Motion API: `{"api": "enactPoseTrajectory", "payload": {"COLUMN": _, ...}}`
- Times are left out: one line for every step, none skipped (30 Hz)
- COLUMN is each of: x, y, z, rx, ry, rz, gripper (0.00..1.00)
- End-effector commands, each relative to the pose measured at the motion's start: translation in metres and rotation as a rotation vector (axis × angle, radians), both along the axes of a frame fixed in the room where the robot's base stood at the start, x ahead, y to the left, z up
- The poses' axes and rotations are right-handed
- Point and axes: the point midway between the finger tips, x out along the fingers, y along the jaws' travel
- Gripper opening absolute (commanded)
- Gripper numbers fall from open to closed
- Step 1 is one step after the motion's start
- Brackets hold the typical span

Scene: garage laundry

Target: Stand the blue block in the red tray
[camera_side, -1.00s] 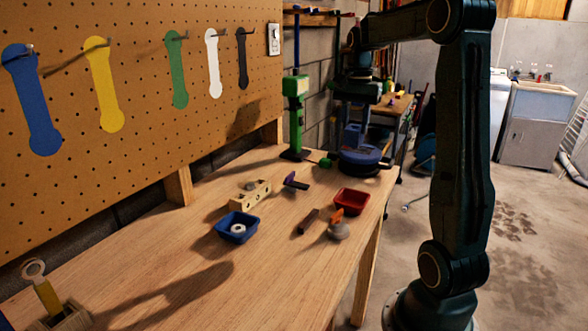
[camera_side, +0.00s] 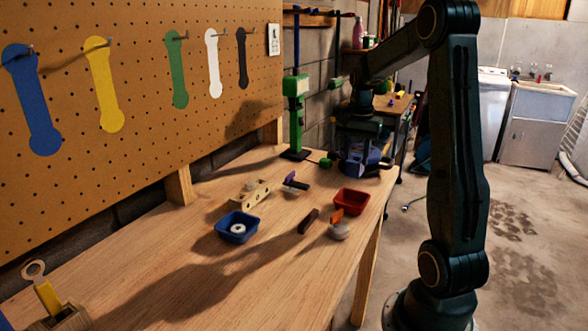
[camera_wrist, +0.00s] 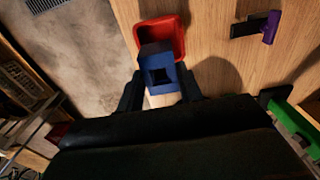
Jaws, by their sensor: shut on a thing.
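The blue block (camera_wrist: 158,52), with a square opening in its face, is held between the two fingers of my gripper (camera_wrist: 160,86) in the wrist view. The red tray (camera_wrist: 179,38) appears just beyond the block, which overlaps part of it in the picture. In the side view the red tray (camera_side: 351,203) sits near the right edge of the bench. There my gripper (camera_side: 355,158) is dark and blurred at the bench's far end, behind the tray. The block is hard to separate from the blue shapes there.
The wooden bench (camera_side: 180,270) also bears a blue tray (camera_side: 238,228) with a white ring, a wooden block with holes (camera_side: 249,193), a purple-headed piece (camera_side: 291,180), a dark bar (camera_side: 308,221) and an orange-and-grey item (camera_side: 338,228). A green post (camera_side: 295,110) stands behind.

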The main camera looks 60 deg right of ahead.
Motion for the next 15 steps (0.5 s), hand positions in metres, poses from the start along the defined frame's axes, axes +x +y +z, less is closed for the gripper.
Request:
{"api": "enactPoseTrajectory", "payload": {"x": 0.000, "y": 0.000, "z": -0.011, "rx": 0.004, "ry": 0.003, "rz": 0.000, "gripper": 0.14}}
{"api": "enactPoseTrajectory", "payload": {"x": 0.000, "y": 0.001, "z": -0.017, "rx": 0.005, "ry": 0.004, "rz": 0.000, "gripper": 0.14}}
{"api": "enactPoseTrajectory", "payload": {"x": 0.000, "y": 0.001, "z": -0.024, "rx": 0.004, "ry": 0.003, "rz": 0.000, "gripper": 0.14}}
{"api": "enactPoseTrajectory", "payload": {"x": 0.000, "y": 0.001, "z": -0.029, "rx": 0.004, "ry": 0.003, "rz": 0.000, "gripper": 0.14}}
{"api": "enactPoseTrajectory", "payload": {"x": 0.000, "y": 0.001, "z": -0.035, "rx": 0.004, "ry": 0.003, "rz": 0.000, "gripper": 0.14}}
{"api": "enactPoseTrajectory", "payload": {"x": 0.000, "y": 0.000, "z": -0.041, "rx": 0.003, "ry": 0.003, "rz": 0.000, "gripper": 0.14}}
{"api": "enactPoseTrajectory", "payload": {"x": 0.000, "y": 0.000, "z": -0.045, "rx": 0.003, "ry": 0.002, "rz": 0.000, "gripper": 0.14}}
{"api": "enactPoseTrajectory", "payload": {"x": 0.000, "y": 0.000, "z": -0.049, "rx": 0.003, "ry": 0.002, "rz": 0.000, "gripper": 0.14}}
{"api": "enactPoseTrajectory", "payload": {"x": 0.000, "y": 0.001, "z": -0.054, "rx": 0.003, "ry": 0.002, "rz": 0.000, "gripper": 0.14}}
{"api": "enactPoseTrajectory", "payload": {"x": 0.000, "y": 0.000, "z": -0.057, "rx": 0.003, "ry": 0.002, "rz": 0.000, "gripper": 0.14}}
{"api": "enactPoseTrajectory", "payload": {"x": 0.000, "y": 0.000, "z": -0.059, "rx": 0.002, "ry": 0.001, "rz": 0.000, "gripper": 0.14}}
{"api": "enactPoseTrajectory", "payload": {"x": 0.000, "y": 0.000, "z": -0.062, "rx": 0.001, "ry": 0.000, "rz": 0.000, "gripper": 0.14}}
{"api": "enactPoseTrajectory", "payload": {"x": 0.000, "y": 0.000, "z": -0.063, "rx": 0.000, "ry": 0.000, "rz": 0.000, "gripper": 0.14}}
{"api": "enactPoseTrajectory", "payload": {"x": 0.000, "y": 0.000, "z": -0.064, "rx": 0.000, "ry": 0.000, "rz": 0.000, "gripper": 0.14}}
{"api": "enactPoseTrajectory", "payload": {"x": 0.000, "y": 0.000, "z": -0.065, "rx": 0.000, "ry": 0.000, "rz": 0.000, "gripper": 0.14}}
